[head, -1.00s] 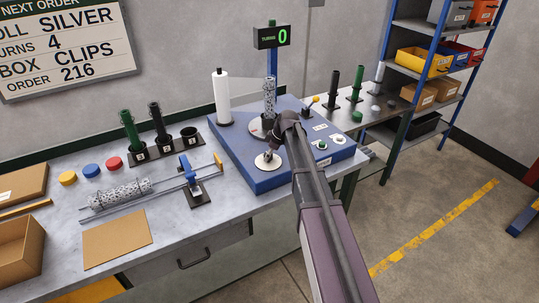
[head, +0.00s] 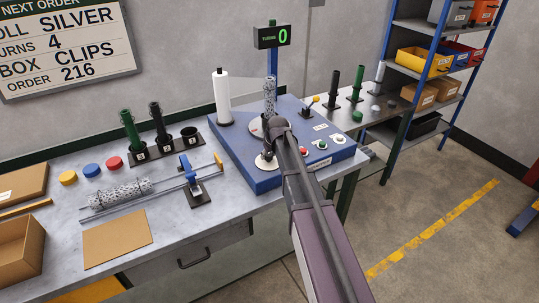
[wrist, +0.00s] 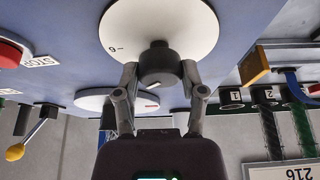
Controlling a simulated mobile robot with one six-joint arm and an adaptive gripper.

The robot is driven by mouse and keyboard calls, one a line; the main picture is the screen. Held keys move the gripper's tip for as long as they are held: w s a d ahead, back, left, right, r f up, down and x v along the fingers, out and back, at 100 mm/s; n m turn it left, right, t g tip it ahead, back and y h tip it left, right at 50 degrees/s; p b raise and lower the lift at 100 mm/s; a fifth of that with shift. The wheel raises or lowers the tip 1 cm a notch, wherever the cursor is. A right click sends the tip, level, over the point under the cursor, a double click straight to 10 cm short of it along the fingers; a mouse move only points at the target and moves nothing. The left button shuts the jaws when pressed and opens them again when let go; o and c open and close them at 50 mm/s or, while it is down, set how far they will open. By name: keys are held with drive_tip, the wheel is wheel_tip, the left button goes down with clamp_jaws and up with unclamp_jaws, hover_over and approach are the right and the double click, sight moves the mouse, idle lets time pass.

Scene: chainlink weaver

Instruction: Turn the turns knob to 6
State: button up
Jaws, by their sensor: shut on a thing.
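The turns knob is a dark round knob (wrist: 160,63) on a white dial disc (wrist: 190,22), with a small printed digit near the disc's edge. In the head view the white disc (head: 262,166) lies at the front of the blue machine, and my gripper hides most of the knob. My gripper (wrist: 160,78) has one finger on each side of the knob and is shut on it. In the head view my gripper (head: 268,156) points down over the disc. The turns display (head: 272,37) reads 0. The knob's pointer setting is not clear.
A red button (head: 303,150) and green buttons sit right of my gripper on the blue machine (head: 257,183). A second white disc and a mesh roll (head: 269,95) stand behind it. A yellow-tipped lever (head: 316,99) is at the back right. The order sign (head: 62,45) says turns 4.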

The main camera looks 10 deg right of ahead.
drive_tip(key=m+h, duration=0.1)
drive_tip(key=m, duration=0.3)
drive_tip(key=shift+a+h, duration=0.1)
drive_tip(key=shift+h, duration=0.3)
drive_tip(key=shift+m+h, duration=0.7)
drive_tip(key=shift+m, duration=1.5)
drive_tip(key=shift+g, duration=0.3)
drive_tip(key=o, duration=1.1)
drive_tip(key=shift+o, duration=0.2)
